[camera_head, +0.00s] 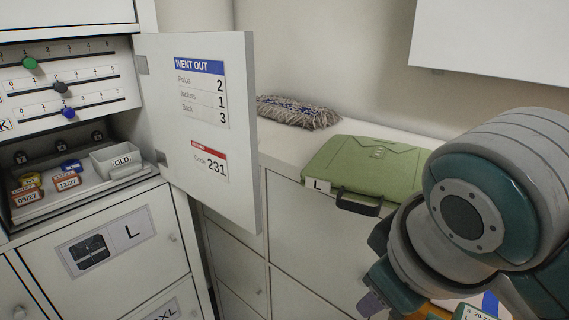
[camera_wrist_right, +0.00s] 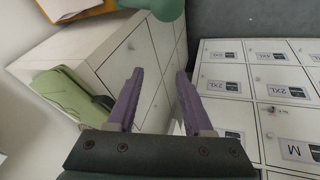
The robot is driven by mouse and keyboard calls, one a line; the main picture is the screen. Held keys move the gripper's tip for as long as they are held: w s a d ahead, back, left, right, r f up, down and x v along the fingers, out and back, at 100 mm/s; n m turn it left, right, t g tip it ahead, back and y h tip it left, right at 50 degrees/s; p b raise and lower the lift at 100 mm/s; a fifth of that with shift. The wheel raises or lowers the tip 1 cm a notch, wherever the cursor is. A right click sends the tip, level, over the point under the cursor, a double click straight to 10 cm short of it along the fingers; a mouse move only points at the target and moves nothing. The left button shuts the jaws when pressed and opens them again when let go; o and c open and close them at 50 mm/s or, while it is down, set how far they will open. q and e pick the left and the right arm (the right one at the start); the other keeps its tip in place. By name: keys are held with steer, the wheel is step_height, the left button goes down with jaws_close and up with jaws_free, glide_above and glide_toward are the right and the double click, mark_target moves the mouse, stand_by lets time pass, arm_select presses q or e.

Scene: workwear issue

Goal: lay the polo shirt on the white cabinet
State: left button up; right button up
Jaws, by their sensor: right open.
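My left gripper is not in view.
Labelled lockers (camera_wrist_right: 270,110) fill the wrist view's right.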

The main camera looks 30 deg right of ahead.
steer(key=s+a+f+y, duration=0.1)
steer(key=s+a+y, duration=0.2)
steer(key=s, duration=0.8)
steer(key=shift+a+f+n+g, duration=0.2)
steer(key=shift+a+n+g, duration=0.1)
steer(key=shift+a+g, duration=0.15)
